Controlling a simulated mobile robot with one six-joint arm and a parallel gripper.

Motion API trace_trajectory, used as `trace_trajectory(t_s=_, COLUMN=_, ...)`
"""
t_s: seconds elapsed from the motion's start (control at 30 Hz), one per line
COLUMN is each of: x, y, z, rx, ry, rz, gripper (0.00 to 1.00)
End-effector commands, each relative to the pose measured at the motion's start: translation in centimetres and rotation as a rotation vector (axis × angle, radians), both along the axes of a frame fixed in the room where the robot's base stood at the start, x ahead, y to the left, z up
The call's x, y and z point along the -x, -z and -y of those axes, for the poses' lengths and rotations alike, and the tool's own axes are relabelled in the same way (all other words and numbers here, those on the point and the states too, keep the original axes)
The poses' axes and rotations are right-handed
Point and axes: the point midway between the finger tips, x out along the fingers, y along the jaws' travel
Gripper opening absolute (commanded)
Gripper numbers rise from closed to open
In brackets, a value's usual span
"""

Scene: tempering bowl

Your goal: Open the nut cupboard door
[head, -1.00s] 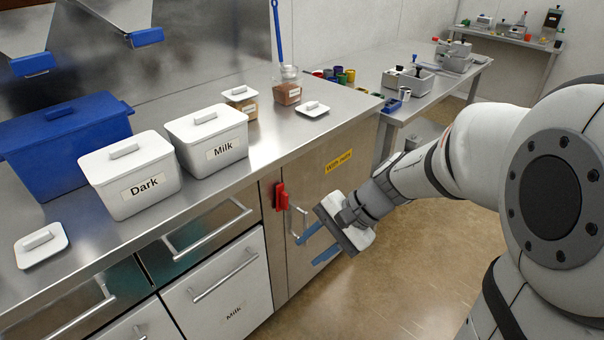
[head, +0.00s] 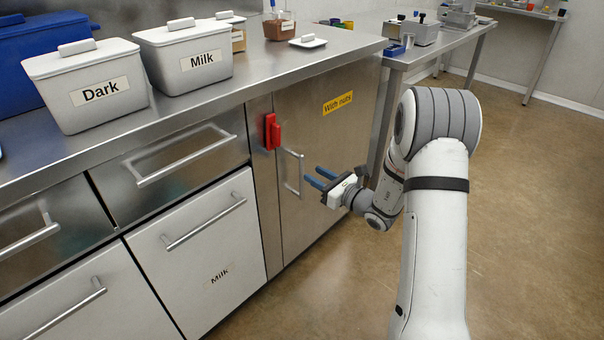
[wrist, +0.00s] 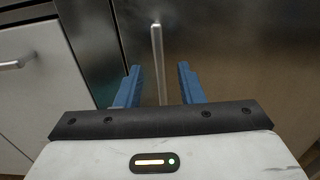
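The nut cupboard door (head: 325,140) is a steel panel with a yellow "With nuts" label (head: 338,102), and it looks shut. Its vertical bar handle (head: 293,172) is near the door's left edge; the handle also shows in the wrist view (wrist: 158,62). My gripper (head: 314,178) has blue fingers and points at the handle from the right. In the wrist view the fingers (wrist: 160,86) are apart, with the handle between them in the picture. In the head view the fingertips appear a little short of the handle. A red latch-like piece (head: 271,131) sits left of the handle, higher up.
A drawer (head: 185,155) and a white "Milk" front (head: 205,245) are left of the cupboard. The steel counter (head: 300,60) above carries the white "Dark" tub (head: 90,90) and "Milk" tub (head: 185,55). The floor (head: 530,200) at right is clear.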

Motion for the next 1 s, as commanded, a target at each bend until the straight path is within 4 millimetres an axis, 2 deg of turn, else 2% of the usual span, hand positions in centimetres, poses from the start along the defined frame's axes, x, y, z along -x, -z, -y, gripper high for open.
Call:
trace_trajectory(t_s=0.2, x=-2.6, y=0.2, z=-2.7, rx=0.002, ry=-0.005, rz=0.002, gripper=0.35)
trace_trajectory(t_s=0.33, x=-3.7, y=0.1, z=-3.8, rx=0.002, ry=-0.004, rz=0.001, gripper=0.35)
trace_trajectory(t_s=0.73, x=-4.5, y=-0.1, z=-4.3, rx=0.003, ry=-0.001, rz=0.000, gripper=0.35)
trace_trajectory(t_s=1.0, x=-4.5, y=-0.1, z=-4.3, rx=0.003, ry=-0.001, rz=0.000, gripper=0.13)
